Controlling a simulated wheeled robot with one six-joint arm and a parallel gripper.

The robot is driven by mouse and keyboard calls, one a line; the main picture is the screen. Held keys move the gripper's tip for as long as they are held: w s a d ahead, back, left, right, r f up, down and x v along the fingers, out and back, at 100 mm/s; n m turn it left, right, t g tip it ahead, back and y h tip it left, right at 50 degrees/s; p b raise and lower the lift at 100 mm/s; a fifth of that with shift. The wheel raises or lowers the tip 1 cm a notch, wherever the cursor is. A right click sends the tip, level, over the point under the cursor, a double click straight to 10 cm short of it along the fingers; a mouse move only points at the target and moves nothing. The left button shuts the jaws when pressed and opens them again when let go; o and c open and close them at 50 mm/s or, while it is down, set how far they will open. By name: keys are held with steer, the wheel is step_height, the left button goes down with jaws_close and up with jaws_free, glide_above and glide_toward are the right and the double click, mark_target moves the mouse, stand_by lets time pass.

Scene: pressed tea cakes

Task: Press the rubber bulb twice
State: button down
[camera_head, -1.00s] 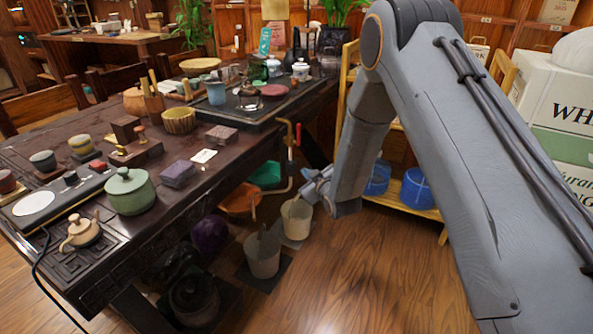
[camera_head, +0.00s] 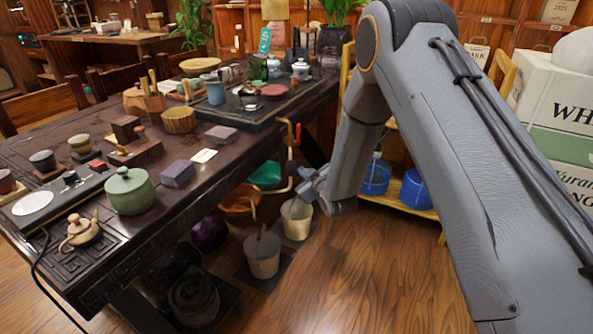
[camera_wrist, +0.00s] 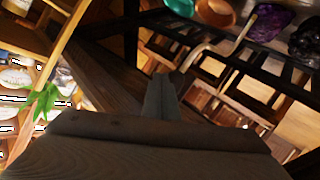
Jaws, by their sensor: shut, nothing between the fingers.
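I cannot single out a rubber bulb for certain in either view. In the head view my gripper (camera_head: 297,192) is beyond the table's right edge, apart from the tabletop things and just above a pale bucket (camera_head: 297,221) in the picture. In the wrist view my gripper's fingers (camera_wrist: 164,88) are together, with nothing seen between them.
The dark carved table (camera_head: 60,138) carries a green lidded pot (camera_head: 129,192), a small teapot (camera_head: 80,232) and a purple-grey box (camera_head: 178,174). Another bucket (camera_head: 262,257) and a purple round thing (camera_head: 209,232) stand below. A shelf with blue containers (camera_head: 376,177) is behind. The floor (camera_head: 370,285) at front right is clear.

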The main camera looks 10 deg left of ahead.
steer(key=shift+w+a, duration=0.15)
steer(key=shift+a, duration=0.3)
stand_by(0.7)
steer(key=shift+d, duration=0.1)
steer(key=shift+s+d+p, duration=0.15)
steer(key=shift+s+d, duration=0.05)
steer(key=shift+d, duration=0.25)
steer(key=shift+s+d+p, duration=0.15)
steer(key=shift+s+d, duration=0.05)
steer(key=shift+d, duration=0.25)
steer(key=d, duration=0.1)
steer(key=s+d+p, duration=0.1)
steer(key=d, duration=0.2)
steer(key=shift+s+d, duration=0.35)
steer(key=shift+d, duration=0.05)
stand_by(0.4)
